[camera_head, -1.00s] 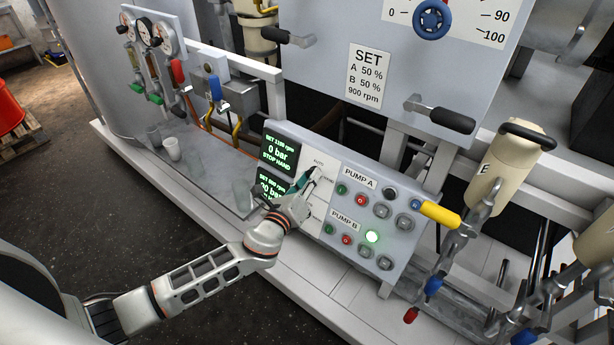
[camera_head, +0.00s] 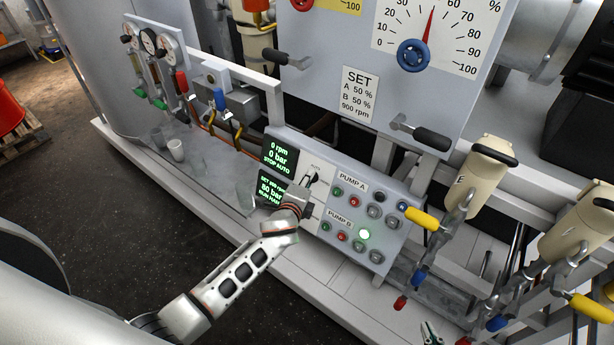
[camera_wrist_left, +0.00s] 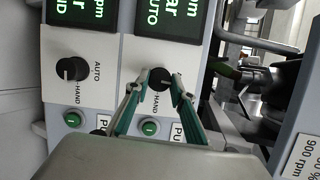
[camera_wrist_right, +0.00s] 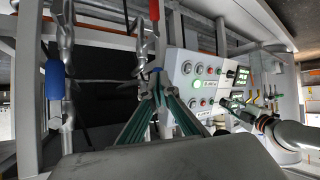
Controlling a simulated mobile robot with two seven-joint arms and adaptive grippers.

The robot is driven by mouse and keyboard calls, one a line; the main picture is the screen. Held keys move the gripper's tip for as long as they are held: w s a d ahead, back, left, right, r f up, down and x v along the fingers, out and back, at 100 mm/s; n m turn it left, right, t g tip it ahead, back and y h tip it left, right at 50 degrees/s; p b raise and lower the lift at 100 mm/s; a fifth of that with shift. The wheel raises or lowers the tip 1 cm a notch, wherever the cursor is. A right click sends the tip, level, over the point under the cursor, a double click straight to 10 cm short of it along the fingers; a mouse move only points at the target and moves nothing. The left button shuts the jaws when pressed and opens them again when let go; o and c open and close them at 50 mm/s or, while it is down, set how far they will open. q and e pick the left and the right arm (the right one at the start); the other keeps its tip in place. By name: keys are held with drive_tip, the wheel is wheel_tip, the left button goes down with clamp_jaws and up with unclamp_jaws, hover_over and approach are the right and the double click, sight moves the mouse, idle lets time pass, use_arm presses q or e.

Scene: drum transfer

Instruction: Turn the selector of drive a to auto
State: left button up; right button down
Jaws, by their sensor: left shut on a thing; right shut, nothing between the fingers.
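The selector of drive A (camera_wrist_left: 159,79) is a black round knob on the white strip of the pump panel. My left gripper (camera_wrist_left: 160,78) has its green fingers on both sides of this knob, shut on it. In the head view my left gripper (camera_head: 312,181) covers most of the knob. The upper display (camera_head: 278,154) reads 0 rpm, 0 bar, STOP AUTO. The drive B selector (camera_wrist_left: 72,69) stands free beside it in the left wrist view. My right gripper (camera_head: 431,334) is shut and empty at the bottom edge of the head view, away from the panel.
The lower display (camera_head: 272,192) shows 80 bar and RUN HAND. Push buttons (camera_head: 354,202) sit right of the selectors, with one lit green button (camera_head: 364,234). A yellow-handled valve (camera_head: 422,217) and pipework stand right of the panel. Clear cups (camera_head: 176,149) stand on the ledge at left.

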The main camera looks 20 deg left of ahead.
use_arm(q)
drive_tip(key=shift+n+p, duration=0.4)
drive_tip(key=shift+n, duration=0.1)
use_arm(e)
drive_tip(key=shift+s+d+f+h, duration=0.15)
drive_tip(key=shift+s+d+f, duration=0.05)
drive_tip(key=shift+d, duration=0.2)
drive_tip(key=shift+s+d+f+h, duration=0.15)
drive_tip(key=shift+d+f, duration=0.05)
drive_tip(key=shift+d, duration=0.2)
drive_tip(key=shift+a, duration=0.15)
use_arm(q)
drive_tip(key=o, duration=1.1)
use_arm(e)
drive_tip(key=shift+a+r, duration=0.1)
drive_tip(key=shift+r, duration=0.05)
use_arm(q)
drive_tip(key=v, duration=1.2)
